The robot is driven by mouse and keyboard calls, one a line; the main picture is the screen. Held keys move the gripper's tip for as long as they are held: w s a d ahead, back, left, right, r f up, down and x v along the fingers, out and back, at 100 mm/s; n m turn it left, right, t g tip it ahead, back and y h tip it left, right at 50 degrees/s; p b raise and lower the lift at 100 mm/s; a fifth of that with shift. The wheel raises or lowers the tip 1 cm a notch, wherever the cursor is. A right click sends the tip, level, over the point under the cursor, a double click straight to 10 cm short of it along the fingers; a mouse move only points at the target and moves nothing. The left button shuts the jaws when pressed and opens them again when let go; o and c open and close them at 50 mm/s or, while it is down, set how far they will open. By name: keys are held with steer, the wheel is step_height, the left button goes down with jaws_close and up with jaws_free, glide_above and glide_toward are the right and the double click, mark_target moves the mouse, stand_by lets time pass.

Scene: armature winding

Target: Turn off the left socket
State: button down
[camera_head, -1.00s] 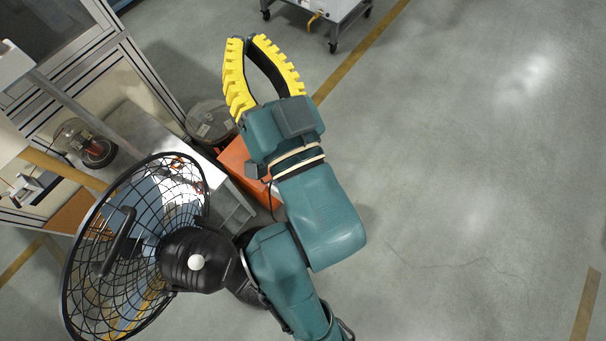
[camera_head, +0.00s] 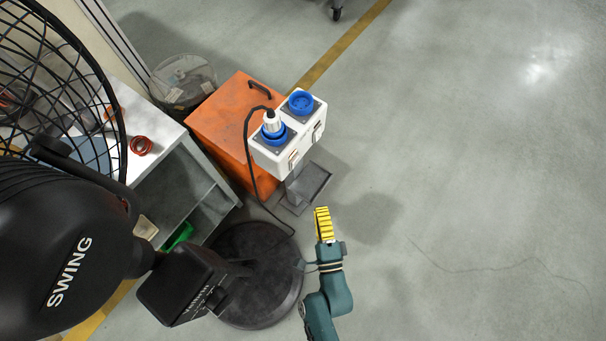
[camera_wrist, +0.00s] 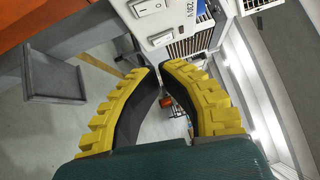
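A white socket box (camera_head: 272,160) with two blue sockets stands on a grey post. A grey plug (camera_head: 272,121) with a black cable sits in the left socket (camera_head: 273,136); the right socket (camera_head: 302,103) is empty. Two switches are on the box's side face, the left switch (camera_head: 293,158) and the right switch (camera_head: 317,131). My gripper (camera_head: 322,210) is below and right of the box, apart from it. In the wrist view the yellow fingertips (camera_wrist: 160,66) nearly meet, with nothing held. Two rocker switches show just beyond them, an upper one (camera_wrist: 151,7) and a lower one (camera_wrist: 162,39).
A black fan (camera_head: 70,240) with a round base (camera_head: 255,285) stands at left. An orange cabinet (camera_head: 215,130) is behind the box, beside a white shelf table (camera_head: 150,170). Open floor (camera_head: 480,200) lies at right.

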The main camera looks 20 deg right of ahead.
mark_target(295, 163)
steer(key=shift+w+r, duration=0.1)
steer(key=shift+r, duration=0.05)
steer(key=shift+w, duration=0.1)
steer(key=x, duration=0.4)
steer(key=a+b+x, duration=0.1)
steer(key=x, duration=0.3)
steer(key=a+x, duration=0.1)
steer(key=x, duration=0.3)
steer(key=shift+w+a+r, duration=0.2)
steer(key=shift+w, duration=0.4)
steer(key=shift+w+a+f, duration=0.1)
steer(key=shift+w, duration=0.05)
